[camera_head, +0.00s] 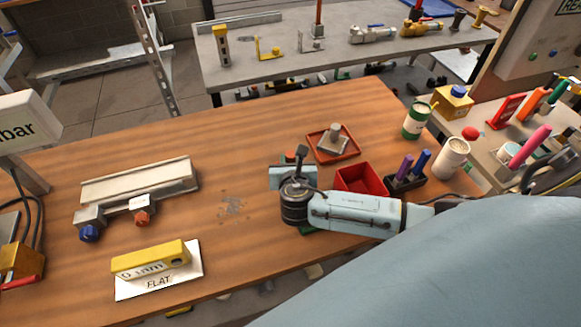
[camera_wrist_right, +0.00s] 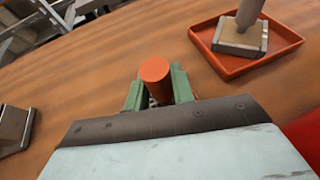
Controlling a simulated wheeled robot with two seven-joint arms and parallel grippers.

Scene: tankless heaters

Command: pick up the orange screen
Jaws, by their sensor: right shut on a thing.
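The orange screen is a short, upright-looking orange cylinder (camera_wrist_right: 155,70) in the right wrist view. My right gripper (camera_wrist_right: 157,88) has green fingers on both sides of it and is shut on it. The orange top stands out above the fingers; the lower part is hidden between them. In the head view my right arm reaches in from the right over the middle of the wooden bench (camera_head: 225,235). The fingertips and the screen are hard to make out there. I cannot tell whether the screen touches the bench. My left gripper is not in view.
A red tray (camera_head: 351,153) with a grey block (camera_head: 332,141) is close by. A red bin (camera_head: 362,178) and a dark marker holder (camera_head: 405,184) are beside my right arm. A grey bracket (camera_head: 140,183) and a yellow level (camera_head: 150,258) are on the left.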

